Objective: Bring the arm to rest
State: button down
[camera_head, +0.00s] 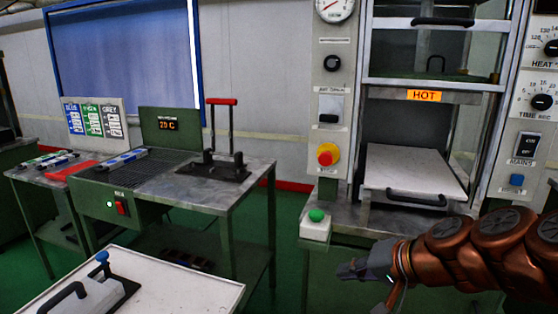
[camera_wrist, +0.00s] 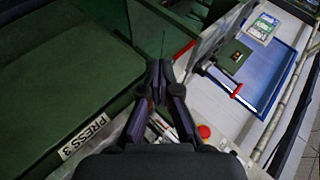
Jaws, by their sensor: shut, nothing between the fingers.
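My gripper (camera_head: 358,269) is at the lower right in the head view, at the end of my copper-coloured arm, pointing left in front of the press. In the wrist view my gripper (camera_wrist: 158,68) has its dark fingertips together in the middle of the picture, with nothing between them. It appears apart from the press and the benches, touching nothing that I can see.
The press (camera_head: 325,110) has a HOT label and a grey plate (camera_head: 410,168). A green button box (camera_head: 315,226) stands left of my gripper. A lever bench (camera_head: 240,190) stands left, with a white-topped cart (camera_head: 190,290) in front. Green floor (camera_head: 265,260) lies between.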

jog(key=s+a+f+n+g+h, duration=0.1)
jog(key=s+a+f+n+g, duration=0.2)
jog(key=s+f, duration=0.45)
jog(key=s+d+f+n+g+h, duration=0.1)
jog(key=s+d+f+g+h, duration=0.25)
jog(key=s, duration=0.55)
jog(key=s+d+f+g+h, duration=0.3)
jog(key=s+d+g, duration=0.1)
jog(key=s, duration=0.5)
notch_tip(320, 180, up, 15)
jog(key=t+p, duration=0.1)
jog(key=p, duration=1.3)
jog(key=shift+w+f, duration=0.15)
jog(key=shift+w, duration=0.25)
jog(key=shift+y, duration=0.25)
jog(key=shift+r, duration=0.2)
